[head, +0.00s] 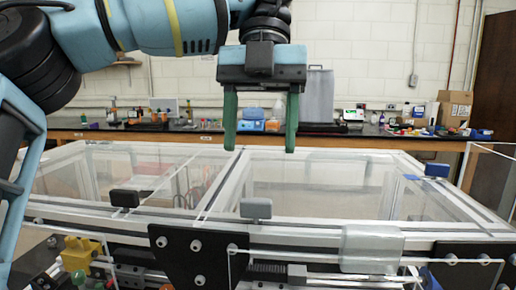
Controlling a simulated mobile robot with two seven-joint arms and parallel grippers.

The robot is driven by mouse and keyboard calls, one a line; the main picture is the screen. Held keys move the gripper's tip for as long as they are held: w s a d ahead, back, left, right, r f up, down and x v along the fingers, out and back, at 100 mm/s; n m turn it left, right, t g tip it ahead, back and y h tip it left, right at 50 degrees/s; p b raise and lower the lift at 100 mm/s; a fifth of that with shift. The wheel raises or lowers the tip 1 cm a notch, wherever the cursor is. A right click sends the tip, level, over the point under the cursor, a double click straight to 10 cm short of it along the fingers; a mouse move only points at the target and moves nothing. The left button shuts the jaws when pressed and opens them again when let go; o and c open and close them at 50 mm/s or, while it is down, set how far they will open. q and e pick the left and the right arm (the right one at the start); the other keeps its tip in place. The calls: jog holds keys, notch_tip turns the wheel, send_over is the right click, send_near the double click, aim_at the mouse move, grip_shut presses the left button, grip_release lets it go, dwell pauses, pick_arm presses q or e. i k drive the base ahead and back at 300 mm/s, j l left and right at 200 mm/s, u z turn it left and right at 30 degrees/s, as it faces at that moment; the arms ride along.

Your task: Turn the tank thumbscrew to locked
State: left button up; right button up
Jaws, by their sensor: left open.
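My left gripper (260,150) hangs from the top centre, its two green fingers pointing down. It is open, with nothing between the fingers, and appears above the clear panels of the frame. Several blocky knobs sit on the frame: a grey knob (256,208) at front centre, below the gripper in the picture, a black knob (124,198) at front left and a dark blue knob (436,170) at the right. I cannot tell which one is the tank thumbscrew or whether it is locked. My right gripper is not in view.
The extrusion frame (400,232) spans the foreground, with clear panels on top. A translucent grey block (372,248) and a black plate (197,250) are at its front edge. A yellow part (80,252) is at lower left. Behind is a bench (90,134) with boxes and bottles.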

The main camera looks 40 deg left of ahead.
aim_at(436, 170)
jog(key=k+l, duration=1.15)
jog(key=k, duration=0.15)
